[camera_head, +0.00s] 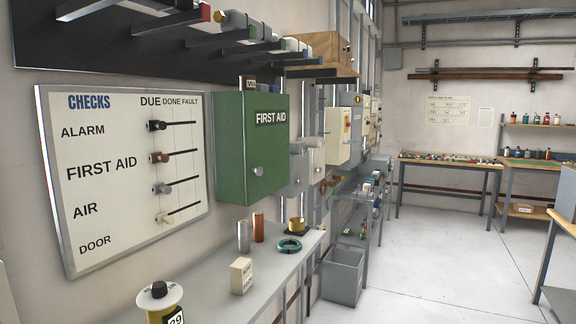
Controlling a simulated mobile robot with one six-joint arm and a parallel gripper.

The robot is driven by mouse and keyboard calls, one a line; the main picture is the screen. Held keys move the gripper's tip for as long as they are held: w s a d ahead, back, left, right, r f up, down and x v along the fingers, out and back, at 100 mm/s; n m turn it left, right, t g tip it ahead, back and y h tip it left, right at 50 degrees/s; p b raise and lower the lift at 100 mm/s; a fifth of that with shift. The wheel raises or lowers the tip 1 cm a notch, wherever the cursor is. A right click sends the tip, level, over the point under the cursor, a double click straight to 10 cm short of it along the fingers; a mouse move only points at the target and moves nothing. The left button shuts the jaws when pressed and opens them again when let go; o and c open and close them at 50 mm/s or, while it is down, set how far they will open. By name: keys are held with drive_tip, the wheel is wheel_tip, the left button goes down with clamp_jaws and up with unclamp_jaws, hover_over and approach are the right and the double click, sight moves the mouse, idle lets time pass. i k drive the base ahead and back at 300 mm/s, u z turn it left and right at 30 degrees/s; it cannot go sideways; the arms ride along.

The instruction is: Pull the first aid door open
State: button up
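The first aid cabinet (228,150) is a green box on the left wall, above a grey bench. Its front door (268,148) carries a white "FIRST AID" label (271,118) and a round light knob (258,171) low on the door's left half. The door looks closed, flush with the box. My gripper is not in view, so its place relative to the door does not show.
The bench (215,275) below holds a grey cylinder (243,237), a copper cylinder (259,227), a teal ring (289,245), a cream block (241,276) and a spool (160,302). A checks board (125,170) hangs left. Open floor (440,255) lies right.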

sight(266, 114)
drive_tip(key=i, duration=1.4)
drive_tip(key=u, duration=1.1)
